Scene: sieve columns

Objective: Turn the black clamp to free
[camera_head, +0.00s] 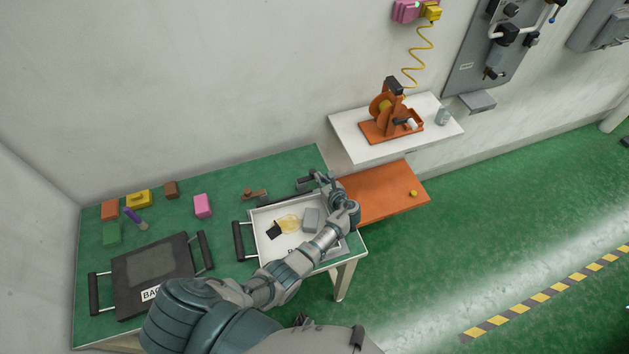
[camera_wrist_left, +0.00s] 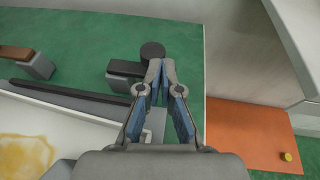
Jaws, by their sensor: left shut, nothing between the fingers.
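The black clamp (camera_wrist_left: 151,51) stands on the green table beyond my fingertips in the left wrist view. It shows a dark round knob and a dark bar on a grey block. In the head view the clamp (camera_head: 303,184) is at the table's right back part, partly hidden by my gripper. My left gripper (camera_head: 322,178) is just beside it. In the left wrist view the gripper (camera_wrist_left: 162,66) is shut and empty, its fingertips overlapping the knob's near edge; I cannot tell whether they touch it. My right gripper is not in view.
A white tray (camera_head: 262,252) with a yellow patch and grey block lies below my left arm. A brown clamp (camera_head: 256,194) stands behind it. A black-framed case (camera_head: 122,265) and coloured blocks are at left. An orange board (camera_head: 375,205) lies beside the table.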

